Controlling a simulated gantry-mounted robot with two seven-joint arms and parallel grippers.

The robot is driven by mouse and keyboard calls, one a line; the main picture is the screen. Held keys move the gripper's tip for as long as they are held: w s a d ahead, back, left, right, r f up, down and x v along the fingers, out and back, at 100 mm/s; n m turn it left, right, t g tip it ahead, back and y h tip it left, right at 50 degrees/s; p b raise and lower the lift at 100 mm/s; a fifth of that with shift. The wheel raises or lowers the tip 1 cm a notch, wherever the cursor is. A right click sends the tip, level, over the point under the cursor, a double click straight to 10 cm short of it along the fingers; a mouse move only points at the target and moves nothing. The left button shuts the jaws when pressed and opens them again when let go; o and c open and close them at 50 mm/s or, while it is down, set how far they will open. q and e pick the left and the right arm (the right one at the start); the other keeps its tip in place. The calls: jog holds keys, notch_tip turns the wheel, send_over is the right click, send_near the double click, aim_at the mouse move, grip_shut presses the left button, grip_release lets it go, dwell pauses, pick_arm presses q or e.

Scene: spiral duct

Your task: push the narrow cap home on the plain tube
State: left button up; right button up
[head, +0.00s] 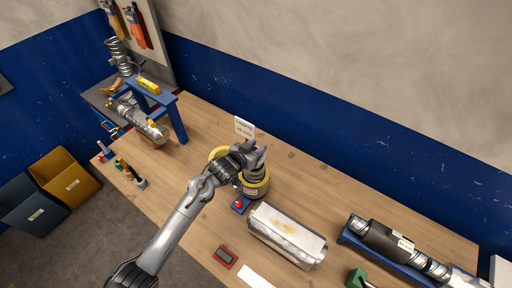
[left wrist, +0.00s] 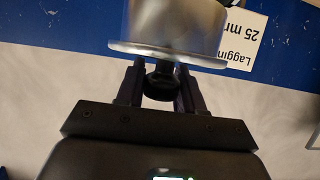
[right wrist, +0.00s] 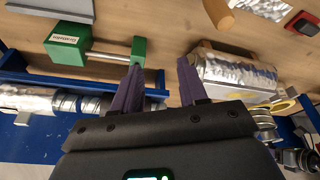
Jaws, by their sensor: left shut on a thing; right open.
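My left gripper (head: 262,152) is over the middle of the bench. In the left wrist view it (left wrist: 160,72) is shut on the black knob of a silvery metal cap (left wrist: 168,28) with a wide flange. In the head view my fingers and wrist hide most of the cap. A short metal piece (head: 256,174) shows just under the gripper, above a yellow ring; I cannot tell whether they touch. A metal tube with a black sleeve (head: 380,240) lies in a blue cradle at the right; I cannot tell which tube is the plain one. My right gripper (right wrist: 160,78) is open and empty.
A foil-wrapped block (head: 286,238) lies right of the yellow ring (head: 254,188), near a red button box (head: 240,204). A green tool (head: 358,279) is at the front right. A blue stand (head: 177,122) and duct parts (head: 140,118) are at the left. The rear bench is mostly clear.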

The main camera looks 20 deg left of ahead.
dwell(0.4)
dwell(0.8)
pick_arm(q)
jog(key=shift+p, duration=0.5)
jog(key=shift+f+b, duration=0.75)
jog(key=shift+f, duration=0.5)
jog(key=shift+f, duration=0.35)
jog(key=shift+f+b, duration=0.55)
jog(key=o, duration=1.2)
jog(key=shift+s+r, duration=0.1)
jog(key=shift+s, duration=0.05)
